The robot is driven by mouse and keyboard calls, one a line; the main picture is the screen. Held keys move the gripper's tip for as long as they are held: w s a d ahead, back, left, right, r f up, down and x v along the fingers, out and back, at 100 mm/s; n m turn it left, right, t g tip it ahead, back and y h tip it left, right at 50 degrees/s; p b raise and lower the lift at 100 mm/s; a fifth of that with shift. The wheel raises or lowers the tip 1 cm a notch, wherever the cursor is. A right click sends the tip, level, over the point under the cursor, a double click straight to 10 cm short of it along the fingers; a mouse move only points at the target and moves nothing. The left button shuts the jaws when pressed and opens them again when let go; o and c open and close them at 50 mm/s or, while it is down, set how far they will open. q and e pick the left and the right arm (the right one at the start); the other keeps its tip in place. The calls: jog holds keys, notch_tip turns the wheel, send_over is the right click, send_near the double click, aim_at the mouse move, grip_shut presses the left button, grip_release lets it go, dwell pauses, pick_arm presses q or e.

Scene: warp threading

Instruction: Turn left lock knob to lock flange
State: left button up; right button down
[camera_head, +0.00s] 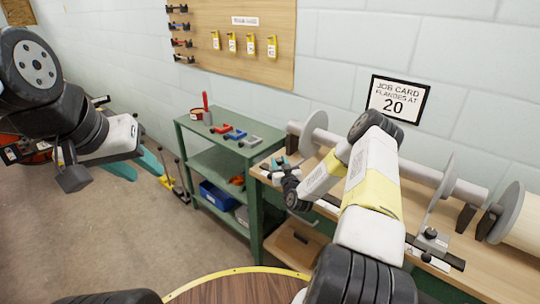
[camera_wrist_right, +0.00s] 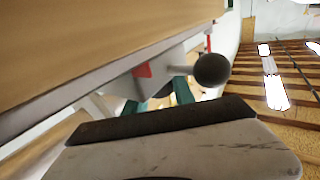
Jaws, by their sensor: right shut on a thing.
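My right gripper (camera_head: 277,163) reaches to the left end of the wooden bench, beside the left flange (camera_head: 313,128), a grey disc on the roller shaft. Its teal fingers also show in the right wrist view (camera_wrist_right: 158,100), partly hidden by the gripper body. A black ball-ended knob (camera_wrist_right: 212,70) with a grey bracket and a red mark is beside the fingers there. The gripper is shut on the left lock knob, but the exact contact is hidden.
A green shelf cart (camera_head: 262,205) with clamps on top stands left of the bench. A job card (camera_head: 398,100) on the wall reads "FLANGES AT 20". A measuring strip runs along the bench's front.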

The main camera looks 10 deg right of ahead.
jog(key=c, duration=1)
grip_release()
jog(key=shift+c, duration=0.2)
jog(key=shift+s+d, duration=0.15)
jog(key=shift+s, duration=1.85)
jog(key=shift+s+d, duration=0.1)
jog(key=shift+s, duration=1.85)
